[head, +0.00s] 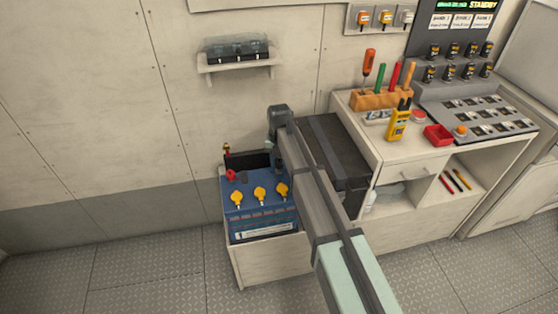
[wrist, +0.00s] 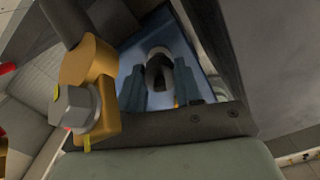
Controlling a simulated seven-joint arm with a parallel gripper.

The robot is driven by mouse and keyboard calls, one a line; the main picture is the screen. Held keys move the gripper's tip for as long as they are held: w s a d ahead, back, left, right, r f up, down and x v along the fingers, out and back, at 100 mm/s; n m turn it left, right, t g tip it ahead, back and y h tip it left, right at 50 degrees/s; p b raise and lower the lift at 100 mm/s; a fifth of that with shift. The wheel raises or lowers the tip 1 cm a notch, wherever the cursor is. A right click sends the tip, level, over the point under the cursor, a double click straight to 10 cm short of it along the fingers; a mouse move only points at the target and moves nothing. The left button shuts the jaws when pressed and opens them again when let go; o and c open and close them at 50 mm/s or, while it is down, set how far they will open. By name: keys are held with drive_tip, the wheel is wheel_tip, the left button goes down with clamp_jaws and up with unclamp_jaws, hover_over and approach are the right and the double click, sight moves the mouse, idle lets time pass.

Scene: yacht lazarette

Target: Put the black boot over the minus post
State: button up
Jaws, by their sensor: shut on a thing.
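The blue battery (head: 262,222) with yellow caps stands in a pale box at the lower middle of the head view. My gripper (head: 279,168) points down over its back right part. In the wrist view my gripper (wrist: 159,88) is shut on a small dark piece, seemingly the black boot (wrist: 158,72), with a paler top. Blue battery surface (wrist: 137,53) shows beyond the fingers. The minus post cannot be made out; my arm and gripper cover that corner. Whether the boot touches a post cannot be told.
A brass clamp with a bolt (wrist: 88,95) and dark cable is close at the left of the wrist view. A red boot (head: 231,175) sits at the battery's back left. A dark case (head: 335,150) and workbench (head: 400,155) stand close to the right.

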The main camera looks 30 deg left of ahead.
drive_tip(key=shift+f, duration=0.5)
drive_tip(key=o, duration=1)
wheel_tip(320, 180, up, 13)
drive_tip(key=shift+r, duration=0.1)
idle(0.4)
